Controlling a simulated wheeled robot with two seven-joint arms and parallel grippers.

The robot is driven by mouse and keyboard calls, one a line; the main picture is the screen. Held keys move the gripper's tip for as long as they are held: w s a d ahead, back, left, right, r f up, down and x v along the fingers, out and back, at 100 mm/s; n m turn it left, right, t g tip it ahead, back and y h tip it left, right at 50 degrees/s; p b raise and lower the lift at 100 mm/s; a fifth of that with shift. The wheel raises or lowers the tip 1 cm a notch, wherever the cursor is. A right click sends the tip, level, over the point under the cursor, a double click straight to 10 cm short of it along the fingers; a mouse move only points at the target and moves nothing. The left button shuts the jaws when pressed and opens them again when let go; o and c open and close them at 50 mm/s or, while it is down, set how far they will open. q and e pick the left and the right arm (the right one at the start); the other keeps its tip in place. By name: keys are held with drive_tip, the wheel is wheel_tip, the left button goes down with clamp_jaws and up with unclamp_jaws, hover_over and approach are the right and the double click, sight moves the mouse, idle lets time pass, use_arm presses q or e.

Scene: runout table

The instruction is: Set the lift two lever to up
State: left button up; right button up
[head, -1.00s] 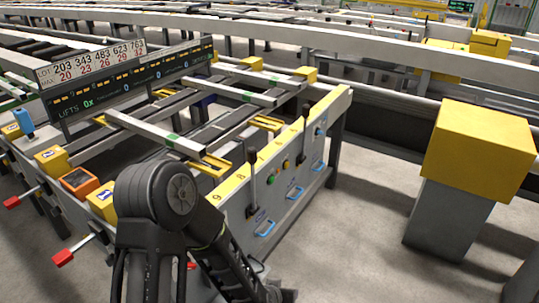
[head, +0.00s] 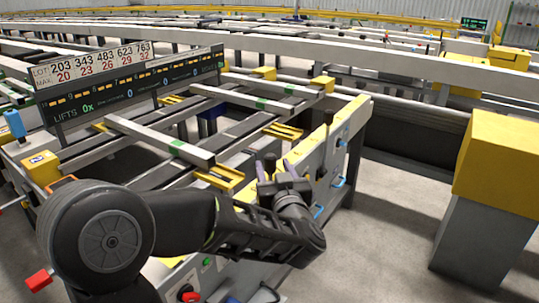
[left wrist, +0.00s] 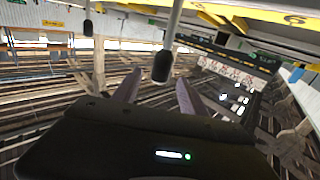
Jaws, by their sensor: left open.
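My left gripper (head: 268,168) is open at the yellow-topped control panel, with its fingers pointing up along the panel. In the left wrist view, which is tilted far over, a lever with a dark grip (left wrist: 162,66) and pale rod lies in line with the gap between my open fingers (left wrist: 158,82). I cannot tell whether they touch it. A second lever (left wrist: 88,26) is farther left there. In the head view one lever (head: 328,117) stands upright farther along the panel; the nearer one is hidden behind my gripper. Which lever is lift two is not readable. My right gripper is not in view.
The panel front has blue handles (head: 338,183) and a red knob (head: 188,293). A yellow-topped grey post (head: 497,160) stands at the right, with open floor between. A LIFTS display board (head: 130,90) stands over the table's rails at the left.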

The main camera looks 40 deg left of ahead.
use_arm(q)
drive_tip(key=x, duration=0.7)
drive_tip(key=shift+b, duration=0.35)
drive_tip(key=shift+a, duration=0.1)
clamp_jaws()
idle(1.0)
